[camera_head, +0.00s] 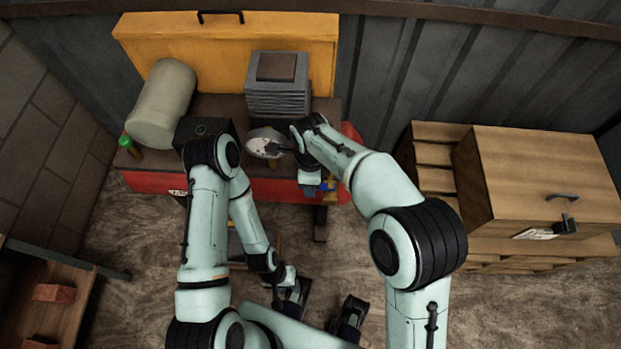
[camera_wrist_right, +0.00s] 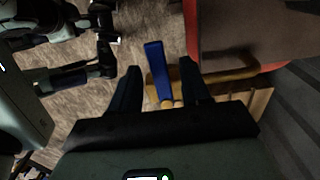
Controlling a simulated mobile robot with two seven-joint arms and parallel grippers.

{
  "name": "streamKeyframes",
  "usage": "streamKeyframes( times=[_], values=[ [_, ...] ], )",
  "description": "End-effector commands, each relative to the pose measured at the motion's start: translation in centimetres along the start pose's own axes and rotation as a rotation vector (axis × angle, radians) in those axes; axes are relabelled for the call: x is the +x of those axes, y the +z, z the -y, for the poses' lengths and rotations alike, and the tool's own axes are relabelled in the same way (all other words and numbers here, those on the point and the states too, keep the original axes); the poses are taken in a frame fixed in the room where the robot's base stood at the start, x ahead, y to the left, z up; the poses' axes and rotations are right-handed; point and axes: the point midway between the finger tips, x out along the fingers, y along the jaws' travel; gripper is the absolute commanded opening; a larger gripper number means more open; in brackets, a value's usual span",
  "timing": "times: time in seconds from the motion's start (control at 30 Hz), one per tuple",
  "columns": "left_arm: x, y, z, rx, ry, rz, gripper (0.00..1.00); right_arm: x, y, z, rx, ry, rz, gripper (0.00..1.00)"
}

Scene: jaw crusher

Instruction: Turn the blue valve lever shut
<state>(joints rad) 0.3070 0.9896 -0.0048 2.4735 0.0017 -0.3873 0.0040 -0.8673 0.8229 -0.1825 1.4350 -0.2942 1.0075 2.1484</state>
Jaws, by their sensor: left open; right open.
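The blue valve lever (camera_wrist_right: 157,70) shows in the right wrist view, between the two dark fingers of my right gripper (camera_wrist_right: 157,78). It runs out from a brass-coloured fitting (camera_wrist_right: 170,104) at its lower end. My right gripper is open, with a finger on each side of the lever; I cannot tell whether either one touches it. In the head view a small patch of the lever (camera_head: 326,186) shows below my right wrist, at the machine's front. My left gripper (camera_head: 322,300) is open and low near my base, away from the lever.
The red-edged machine bench (camera_head: 150,182) carries a pale cylinder (camera_head: 163,103), a grey ribbed block (camera_head: 277,96) and a green-capped item (camera_head: 127,145). A wooden crate (camera_head: 540,180) on pallets stands right. A shelf with bricks (camera_head: 53,293) stands lower left.

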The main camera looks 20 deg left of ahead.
Motion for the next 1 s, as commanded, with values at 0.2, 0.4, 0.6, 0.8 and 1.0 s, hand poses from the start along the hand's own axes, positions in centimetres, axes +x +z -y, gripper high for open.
streamKeyframes(
  times=[0.2, 0.4, 0.6, 0.8, 1.0],
  values=[
    [-0.2, 0.1, -0.1, 0.000, 0.000, 0.001, 0.43, -2.0, 0.0, 0.1, -0.001, -0.004, 0.001, 0.47],
    [-0.7, 0.1, -0.2, 0.000, 0.000, 0.001, 0.43, -6.5, 0.1, 0.1, -0.001, -0.005, 0.003, 0.47],
    [-1.3, 0.1, -0.4, 0.001, 0.001, -0.001, 0.43, -10.7, 0.0, 0.1, 0.001, -0.004, 0.001, 0.47],
    [-1.6, 0.0, -0.6, 0.001, 0.001, -0.002, 0.43, -13.0, 0.0, 0.0, 0.000, -0.002, 0.001, 0.47],
    [-1.6, 0.0, -0.6, 0.001, 0.001, -0.002, 0.43, -13.4, 0.0, 0.0, 0.000, -0.001, 0.001, 0.47]
  ],
)
